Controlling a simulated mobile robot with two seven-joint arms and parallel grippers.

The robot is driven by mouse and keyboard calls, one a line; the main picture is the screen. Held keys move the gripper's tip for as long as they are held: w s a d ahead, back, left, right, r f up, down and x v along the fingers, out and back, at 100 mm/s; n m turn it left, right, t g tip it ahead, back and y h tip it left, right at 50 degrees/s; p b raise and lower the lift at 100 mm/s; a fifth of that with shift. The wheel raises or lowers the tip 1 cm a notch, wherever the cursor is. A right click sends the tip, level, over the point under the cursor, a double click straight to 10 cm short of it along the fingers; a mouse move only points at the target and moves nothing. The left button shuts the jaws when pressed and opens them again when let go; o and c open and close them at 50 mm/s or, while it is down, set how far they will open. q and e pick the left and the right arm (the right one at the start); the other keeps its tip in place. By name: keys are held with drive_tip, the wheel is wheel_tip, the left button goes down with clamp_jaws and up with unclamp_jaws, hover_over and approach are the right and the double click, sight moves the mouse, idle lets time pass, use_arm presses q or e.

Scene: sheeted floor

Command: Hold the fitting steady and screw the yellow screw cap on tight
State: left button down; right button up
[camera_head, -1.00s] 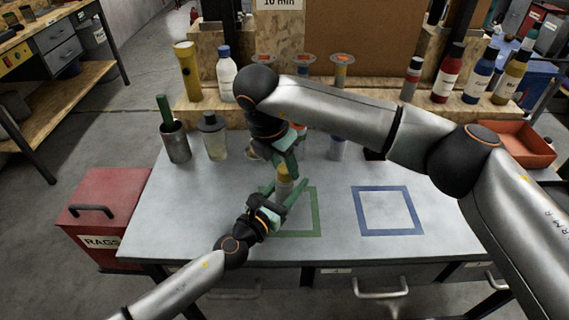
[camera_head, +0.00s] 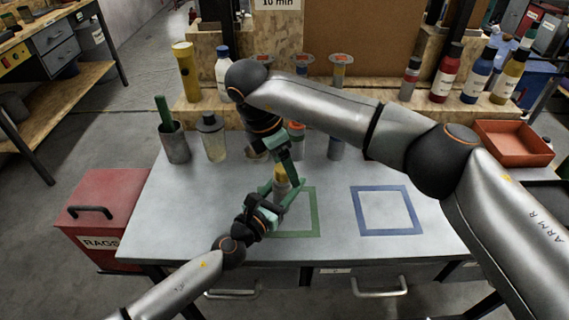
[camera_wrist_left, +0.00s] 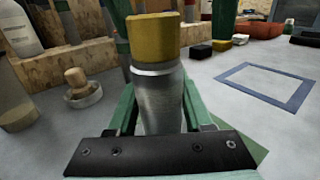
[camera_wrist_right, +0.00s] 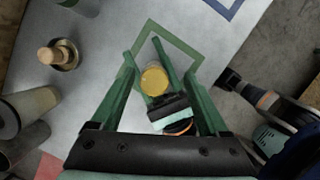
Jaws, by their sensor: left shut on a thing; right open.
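The fitting, a grey metal cylinder (camera_wrist_left: 158,98), stands upright between the fingers of my left gripper (camera_head: 281,200), which is shut on it at the table. The yellow screw cap (camera_wrist_left: 154,38) sits on top of the fitting; it also shows in the head view (camera_head: 280,172) and, from above, in the right wrist view (camera_wrist_right: 154,80). My right gripper (camera_wrist_right: 158,72) is open above the cap, with one finger to each side and visible gaps between. How far the cap's thread is engaged cannot be seen.
The fitting is near a green square outline (camera_head: 316,212); a blue outline (camera_head: 388,232) lies to the right on clear table. A wooden-knobbed object (camera_wrist_right: 48,55) stands nearby. A cup (camera_head: 174,143) and jar (camera_head: 212,137) stand at the back left, with bottles on the shelf behind.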

use_arm(q)
drive_tip(key=shift+d, duration=0.1)
use_arm(e)
drive_tip(key=shift+c, duration=0.8)
drive_tip(key=n+t+y, duration=0.1)
drive_tip(key=n, duration=0.4)
drive_tip(key=n+t+y, duration=0.1)
drive_tip(key=n, duration=0.3)
drive_tip(key=shift+n, duration=0.3)
drive_tip(key=n+y, duration=0.1)
drive_tip(key=n, duration=0.4)
drive_tip(key=shift+y, duration=0.4)
use_arm(q)
drive_tip(key=shift+r, duration=0.1)
use_arm(e)
drive_tip(key=n+y, duration=0.1)
drive_tip(key=n, duration=0.3)
drive_tip(key=shift+n, duration=0.4)
drive_tip(key=shift+c, duration=0.2)
